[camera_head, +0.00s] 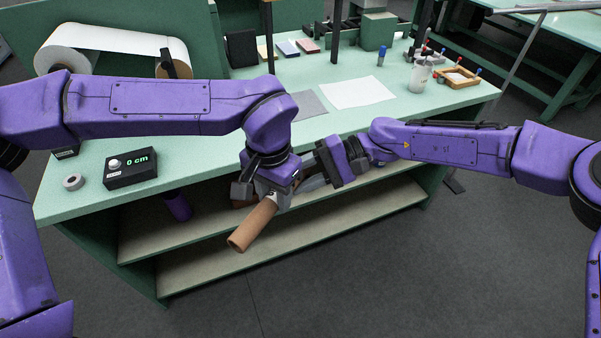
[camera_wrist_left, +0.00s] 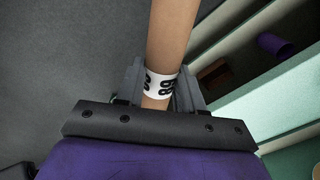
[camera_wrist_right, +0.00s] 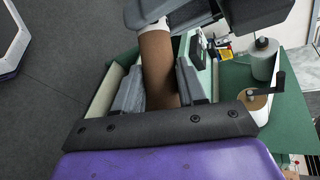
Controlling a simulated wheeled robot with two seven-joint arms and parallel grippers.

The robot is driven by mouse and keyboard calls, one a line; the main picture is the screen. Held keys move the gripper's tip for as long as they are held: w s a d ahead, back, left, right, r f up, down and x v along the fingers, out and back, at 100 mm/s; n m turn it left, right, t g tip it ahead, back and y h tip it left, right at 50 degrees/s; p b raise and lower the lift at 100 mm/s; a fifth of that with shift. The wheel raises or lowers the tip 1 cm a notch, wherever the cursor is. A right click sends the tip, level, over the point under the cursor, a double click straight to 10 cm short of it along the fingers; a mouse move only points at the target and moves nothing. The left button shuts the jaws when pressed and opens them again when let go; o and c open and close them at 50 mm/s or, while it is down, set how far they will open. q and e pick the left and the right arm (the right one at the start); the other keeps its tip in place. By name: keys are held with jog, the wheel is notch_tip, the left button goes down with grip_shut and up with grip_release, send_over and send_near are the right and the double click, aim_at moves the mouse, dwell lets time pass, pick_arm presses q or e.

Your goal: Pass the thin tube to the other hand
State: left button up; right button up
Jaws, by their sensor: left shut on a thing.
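The thin tube (camera_head: 252,223) is brown and held tilted in front of the bench, its near end pointing down and left in the head view. My left gripper (camera_head: 272,192) is shut on it. In the left wrist view, the tube (camera_wrist_left: 170,35) has a white band with black marks between the fingers (camera_wrist_left: 160,85). My right gripper (camera_wrist_right: 162,85) is close beside the left one. In the right wrist view, the tube (camera_wrist_right: 158,65) lies between its fingers; I cannot tell whether both press on it. The right fingertips are mostly hidden in the head view.
The green bench (camera_head: 225,128) has open shelves below. A black display box (camera_head: 130,168) and tape roll (camera_head: 73,182) stand at its left. A purple cylinder (camera_head: 178,206) is on the upper shelf. A white sheet (camera_head: 357,92) lies on top. The floor in front is clear.

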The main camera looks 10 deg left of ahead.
pick_arm(q)
jog(key=o, duration=1.1)
jog(key=shift+f, duration=0.1)
